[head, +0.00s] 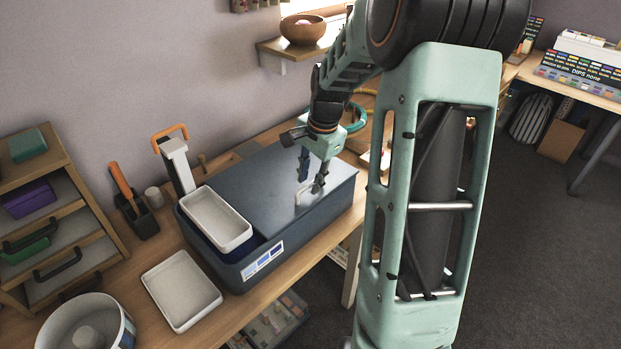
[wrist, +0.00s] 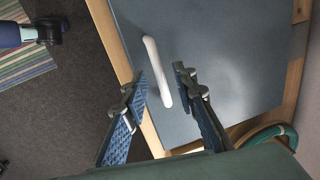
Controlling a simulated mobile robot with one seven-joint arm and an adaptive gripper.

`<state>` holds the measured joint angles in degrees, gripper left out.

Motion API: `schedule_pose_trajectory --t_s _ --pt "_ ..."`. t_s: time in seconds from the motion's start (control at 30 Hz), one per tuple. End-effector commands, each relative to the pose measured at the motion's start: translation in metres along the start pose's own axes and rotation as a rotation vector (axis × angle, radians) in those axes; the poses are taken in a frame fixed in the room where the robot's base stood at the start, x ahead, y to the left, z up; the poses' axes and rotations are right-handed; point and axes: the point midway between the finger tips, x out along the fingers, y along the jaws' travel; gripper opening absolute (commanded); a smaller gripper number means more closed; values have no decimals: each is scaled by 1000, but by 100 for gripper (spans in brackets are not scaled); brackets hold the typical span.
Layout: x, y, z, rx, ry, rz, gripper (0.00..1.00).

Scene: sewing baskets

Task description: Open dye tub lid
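The dye tub (head: 262,262) is a long blue-grey box on the wooden bench, with a label on its front. A flat blue-grey lid (head: 255,165) covers most of its top and also fills much of the wrist view (wrist: 235,60). A pale bar handle (wrist: 152,58) stands on the lid near one edge; it shows small in the head view (head: 299,195). My gripper (head: 312,178) is above the handle end of the lid, pointing down. In the wrist view, its fingers (wrist: 162,84) are apart, with the handle between them in the picture. I cannot tell whether they touch it.
A white tray (head: 216,219) rests over the tub's left end, and another white tray (head: 181,291) lies on the bench in front. A white post with an orange handle (head: 178,165) stands behind the tub. A drawer unit (head: 62,205) and a round white bowl (head: 87,322) are at left.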

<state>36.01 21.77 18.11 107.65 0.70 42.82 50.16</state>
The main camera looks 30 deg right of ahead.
Motion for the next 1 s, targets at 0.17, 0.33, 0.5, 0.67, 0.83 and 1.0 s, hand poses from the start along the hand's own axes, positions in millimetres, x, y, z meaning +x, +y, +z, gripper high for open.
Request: schedule_pose_trajectory --t_s 0.17,0.33,0.5,0.67,0.83,1.0 --pt "0 0 0 0 0 0 26" --pt "0 0 0 0 0 0 12" --pt "0 0 0 0 0 0 0" --pt "0 0 0 0 0 0 0" --pt "-1 0 0 -1 0 1 0" --pt "-6 -3 0 -3 0 16 0"
